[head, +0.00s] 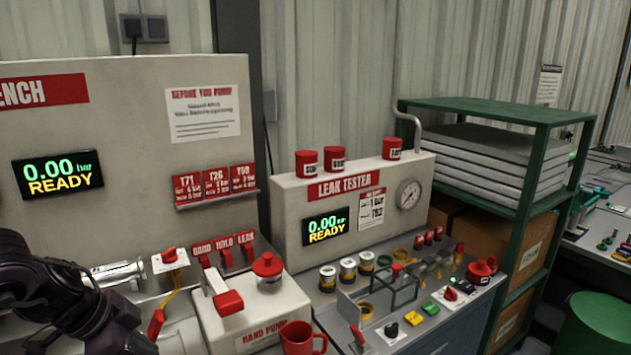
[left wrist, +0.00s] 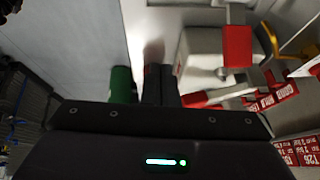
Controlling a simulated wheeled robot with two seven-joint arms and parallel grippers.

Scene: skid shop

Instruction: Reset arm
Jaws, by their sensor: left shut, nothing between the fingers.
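My left arm comes in at the lower left of the head view, dark and bent, in front of the bench on the left. Its fingers are not clear there. In the left wrist view my left gripper (left wrist: 159,72) shows two dark fingers side by side, shut with nothing between them. They are close to the white hand pump with its red-ended handle (left wrist: 237,46), which lies to their right in that view; I cannot tell the exact gap. My right gripper is in neither view.
The hand pump (head: 255,318) and a red mug (head: 303,338) stand at the front of the bench. The leak tester (head: 300,200) stands behind a crowded counter with fittings and buttons. A green shelf rack (head: 525,210) and a green drum (head: 598,325) are at right.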

